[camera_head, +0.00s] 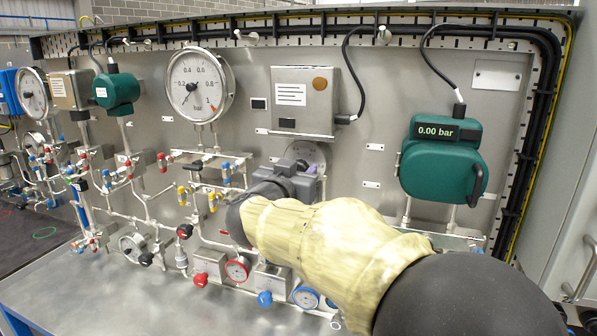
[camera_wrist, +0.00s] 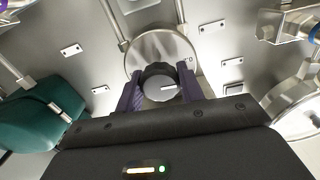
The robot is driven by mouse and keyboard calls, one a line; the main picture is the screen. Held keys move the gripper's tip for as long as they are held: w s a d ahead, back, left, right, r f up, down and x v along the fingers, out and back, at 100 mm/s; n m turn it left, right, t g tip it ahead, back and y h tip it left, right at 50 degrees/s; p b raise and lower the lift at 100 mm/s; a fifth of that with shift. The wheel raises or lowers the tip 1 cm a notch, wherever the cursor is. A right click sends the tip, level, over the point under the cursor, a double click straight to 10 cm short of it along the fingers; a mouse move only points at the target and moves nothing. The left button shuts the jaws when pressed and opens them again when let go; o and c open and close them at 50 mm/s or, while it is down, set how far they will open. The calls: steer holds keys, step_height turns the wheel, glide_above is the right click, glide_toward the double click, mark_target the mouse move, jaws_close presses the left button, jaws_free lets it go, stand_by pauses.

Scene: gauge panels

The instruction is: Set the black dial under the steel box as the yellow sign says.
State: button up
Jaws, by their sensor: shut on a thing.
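The black dial (camera_wrist: 160,75) sits on a round steel plate (camera_wrist: 160,44) in the wrist view. My gripper (camera_wrist: 159,84) has its two purple fingers on either side of the dial, shut on it. A short white mark shows on the dial's face. In the head view the round plate (camera_head: 309,151) shows partly below the steel box (camera_head: 309,112), and my gripper (camera_head: 304,168) covers the dial. The box has a white label and a brown-orange disc on its front. No yellow sign can be made out, and the label's writing is too small to read.
A large gauge (camera_head: 200,85) hangs left of the box. A green transmitter reading 0.00 bar (camera_head: 440,160) is to the right. Pipes and small coloured valves (camera_head: 226,173) crowd the lower left. Small blank plates dot the panel around the dial.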

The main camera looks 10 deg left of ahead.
steer(key=m+b, duration=0.3)
steer(key=m, duration=0.4)
steer(key=shift+d, duration=0.1)
steer(key=m+b, duration=0.2)
steer(key=m, duration=0.1)
steer(key=shift+m, duration=0.4)
steer(key=m+b, duration=0.2)
steer(key=m, duration=0.1)
steer(key=shift+m, duration=0.3)
steer(key=m+b, duration=0.4)
steer(key=m, duration=0.1)
steer(key=shift+r+m+b, duration=0.2)
steer(key=shift+m+b, duration=1)
steer(key=shift+m, duration=0.8)
steer(key=o, duration=0.8)
steer(key=shift+w, duration=0.1)
steer(key=shift+o, duration=1)
steer(key=shift+w+f, duration=0.1)
